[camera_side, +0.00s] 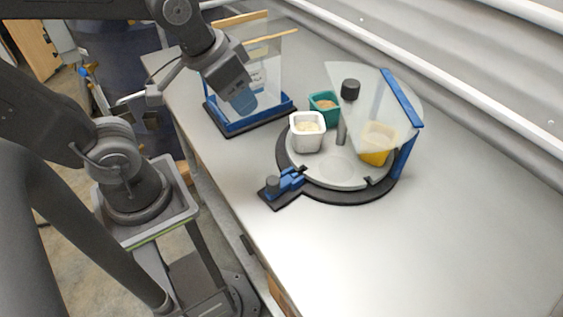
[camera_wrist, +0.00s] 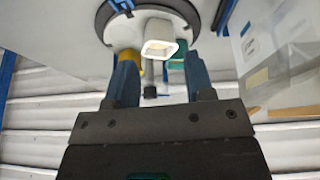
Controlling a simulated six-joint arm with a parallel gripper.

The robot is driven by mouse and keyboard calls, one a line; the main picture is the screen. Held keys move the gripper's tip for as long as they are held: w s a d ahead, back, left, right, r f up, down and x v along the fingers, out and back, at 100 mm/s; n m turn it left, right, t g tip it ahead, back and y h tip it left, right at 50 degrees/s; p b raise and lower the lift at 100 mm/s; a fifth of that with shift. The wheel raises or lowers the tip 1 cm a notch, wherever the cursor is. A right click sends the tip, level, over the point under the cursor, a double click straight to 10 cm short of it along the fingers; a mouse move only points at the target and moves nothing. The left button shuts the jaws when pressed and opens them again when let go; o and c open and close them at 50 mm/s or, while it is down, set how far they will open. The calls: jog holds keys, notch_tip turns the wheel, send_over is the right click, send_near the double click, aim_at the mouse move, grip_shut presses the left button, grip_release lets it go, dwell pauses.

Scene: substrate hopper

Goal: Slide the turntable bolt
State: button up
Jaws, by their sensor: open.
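The turntable (camera_side: 335,172) is a pale grey disc on a dark base on the bench. Its bolt (camera_side: 291,180) is a small blue slide at the front left edge, with a dark knob (camera_side: 272,185) at its outer end. My gripper (camera_side: 242,103) is above and behind the bolt, apart from it, in front of the clear hopper. In the wrist view my gripper (camera_wrist: 160,72) is open, with two blue fingers spread and nothing gripped.
White (camera_side: 307,133), green (camera_side: 323,102) and yellow (camera_side: 376,150) cups stand on the turntable. A clear guard (camera_side: 370,95) with a blue post (camera_side: 403,150) and a dark-capped post (camera_side: 350,90) rise over it. The clear hopper has a blue base (camera_side: 265,122). The bench right of the turntable is bare.

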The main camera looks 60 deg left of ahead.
aim_at(273, 180)
jog(key=w+d+f+g, duration=0.1)
jog(key=d+f, duration=0.1)
jog(key=f, duration=0.1)
jog(key=w+d+f+g, duration=0.1)
jog(key=d+f+g, duration=0.1)
jog(key=d+f, duration=0.1)
jog(key=w+d+f+n+g, duration=0.1)
jog(key=d+f, duration=0.1)
jog(key=f, duration=0.1)
jog(key=shift+w+d, duration=0.25)
jog(key=shift+w, duration=0.15)
jog(key=shift+d+f+g, duration=0.15)
jog(key=shift+f+g, duration=0.05)
jog(key=shift+g, duration=0.1)
jog(key=shift+s+d, duration=0.1)
jog(key=shift+s, duration=0.35)
jog(key=shift+s+f, duration=0.3)
jog(key=shift+s, duration=0.4)
notch_tip(273, 180, down, 3)
jog(key=shift+w+f, duration=0.1)
jog(key=shift+f, duration=0.65)
jog(key=shift+c, duration=0.4)
jog(key=c, duration=0.5)
